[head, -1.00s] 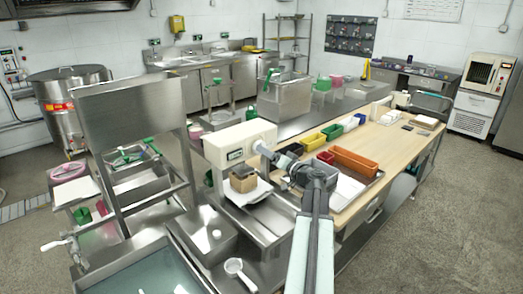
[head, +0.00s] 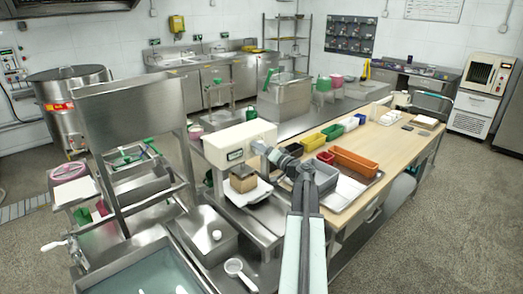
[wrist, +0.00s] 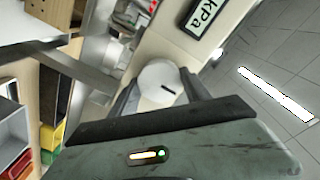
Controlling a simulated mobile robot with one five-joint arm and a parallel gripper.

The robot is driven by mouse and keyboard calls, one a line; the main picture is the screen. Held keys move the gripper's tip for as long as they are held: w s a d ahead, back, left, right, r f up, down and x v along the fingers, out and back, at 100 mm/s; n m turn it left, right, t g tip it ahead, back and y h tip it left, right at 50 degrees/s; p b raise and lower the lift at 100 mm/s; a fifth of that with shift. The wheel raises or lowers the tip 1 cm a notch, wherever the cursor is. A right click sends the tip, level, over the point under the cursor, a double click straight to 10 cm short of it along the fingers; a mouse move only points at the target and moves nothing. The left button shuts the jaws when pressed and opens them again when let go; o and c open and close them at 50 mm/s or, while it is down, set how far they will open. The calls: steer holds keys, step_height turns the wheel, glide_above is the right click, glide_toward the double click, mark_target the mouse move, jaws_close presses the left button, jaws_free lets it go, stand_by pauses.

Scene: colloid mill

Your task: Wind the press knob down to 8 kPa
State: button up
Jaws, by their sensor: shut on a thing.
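The press (head: 238,145) is a cream-white box with a small display on its front, standing at the near left end of the long bench. A brown block (head: 243,181) sits below its head. In the wrist view the press knob (wrist: 163,82) is a pale round cap with a short dark mark. My gripper (wrist: 161,95) has its dark fingers on either side of the knob, shut on it. In the head view my gripper (head: 270,152) is against the press's right side and hides the knob. The display (wrist: 207,14) shows "kPa"; its number is out of frame.
Coloured bins, including an orange one (head: 355,162), stand on the wooden bench right of the press. A tall steel stand (head: 130,110) is at the left. Floor at the right is clear.

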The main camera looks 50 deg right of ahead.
steer(key=shift+m, duration=0.3)
steer(key=o, duration=1.4)
steer(key=s, duration=0.5)
steer(key=s+a, duration=0.1)
steer(key=s, duration=0.1)
steer(key=shift+s, duration=0.4)
